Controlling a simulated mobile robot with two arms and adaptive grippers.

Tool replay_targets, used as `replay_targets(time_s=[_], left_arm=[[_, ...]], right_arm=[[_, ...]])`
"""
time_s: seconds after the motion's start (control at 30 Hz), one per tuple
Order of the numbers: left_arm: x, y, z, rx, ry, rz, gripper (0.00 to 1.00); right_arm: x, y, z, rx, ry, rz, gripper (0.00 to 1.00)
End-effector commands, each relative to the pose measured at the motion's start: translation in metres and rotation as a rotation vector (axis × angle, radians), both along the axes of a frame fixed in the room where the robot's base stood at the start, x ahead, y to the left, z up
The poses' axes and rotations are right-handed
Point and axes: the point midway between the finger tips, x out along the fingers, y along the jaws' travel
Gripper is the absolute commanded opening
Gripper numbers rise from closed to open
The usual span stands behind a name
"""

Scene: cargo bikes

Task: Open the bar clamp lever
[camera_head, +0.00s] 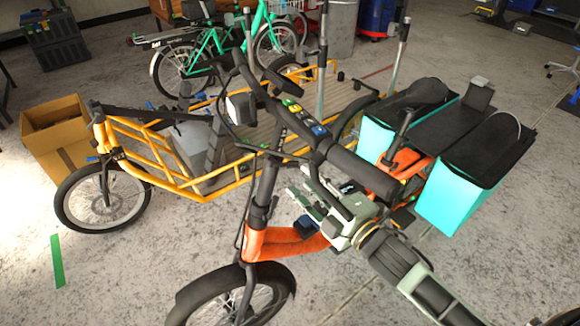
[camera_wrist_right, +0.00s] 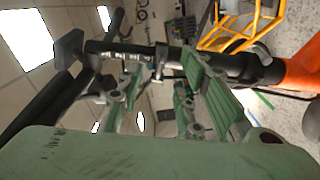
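The orange cargo bike (camera_head: 290,243) stands in front of me. Its black steering stem (camera_head: 266,185) rises to the handlebar (camera_head: 285,118). My right gripper (camera_head: 308,200) is beside the stem, below the handlebar, with its fingers towards the stem. In the right wrist view its two green fingers (camera_wrist_right: 168,85) are spread apart, with nothing clearly held between them. The black stem (camera_wrist_right: 245,68) crosses that view near the fingertips. I cannot make out the bar clamp lever clearly in either view. My left gripper is not in view.
A yellow cargo bike (camera_head: 185,187) stands close behind, with a cardboard box (camera_head: 58,135) at its left. Turquoise panniers (camera_head: 450,190) hang at the orange bike's rear. A green bike (camera_head: 208,50) is farther back. Floor at lower left is clear except for a green strip (camera_head: 57,261).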

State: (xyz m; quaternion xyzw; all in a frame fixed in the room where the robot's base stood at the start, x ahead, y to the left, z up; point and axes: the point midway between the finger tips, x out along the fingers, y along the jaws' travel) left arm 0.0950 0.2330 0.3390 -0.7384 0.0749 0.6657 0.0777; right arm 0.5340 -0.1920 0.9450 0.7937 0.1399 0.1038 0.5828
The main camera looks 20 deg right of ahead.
Motion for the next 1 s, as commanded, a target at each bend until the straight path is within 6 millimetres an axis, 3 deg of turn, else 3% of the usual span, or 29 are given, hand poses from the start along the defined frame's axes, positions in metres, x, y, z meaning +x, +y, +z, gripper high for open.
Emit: replay_targets(time_s=[0.17,0.5,0.9,1.0], left_arm=[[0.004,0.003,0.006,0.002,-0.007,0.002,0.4],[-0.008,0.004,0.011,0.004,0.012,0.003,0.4],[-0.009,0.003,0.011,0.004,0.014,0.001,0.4],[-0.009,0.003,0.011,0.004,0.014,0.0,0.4]], right_arm=[[0.022,0.008,0.003,0.004,-0.002,-0.001,0.33],[0.062,0.022,0.001,0.004,0.002,-0.002,0.33],[0.068,0.024,-0.001,0.004,0.003,-0.002,0.33],[0.068,0.024,-0.001,0.003,0.003,-0.002,0.24]])
